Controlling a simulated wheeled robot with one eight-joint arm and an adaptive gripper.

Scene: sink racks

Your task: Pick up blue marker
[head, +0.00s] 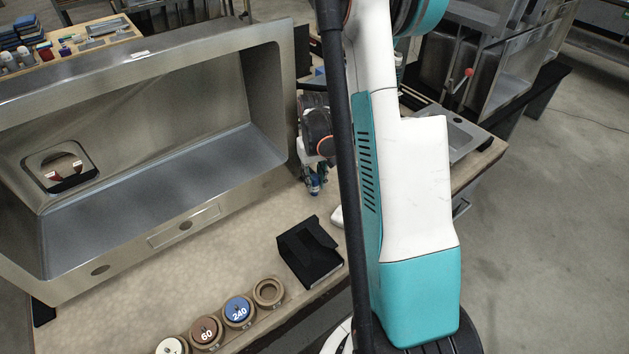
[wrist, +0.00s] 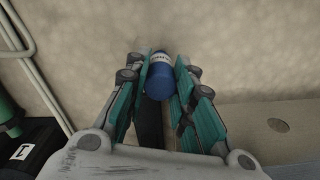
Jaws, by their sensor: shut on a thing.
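The blue marker (wrist: 158,82) shows in the wrist view as a short blue cylinder with a pale label band near its far end. It is between the two teal-padded fingers of my gripper (wrist: 162,64), which is shut on it. The marker's lower end is hidden by its own near end. In the head view my gripper (head: 314,178) is just right of the sink basin, over the worktop, with a small bit of blue at its tip. My arm hides much of that area.
The steel sink basin (head: 170,165) stands left of my gripper. A black box (head: 308,250) and a row of round numbered discs (head: 238,309) are on the worktop (head: 240,225) nearer the front. A wooden tray of small items (head: 70,45) is at the back left.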

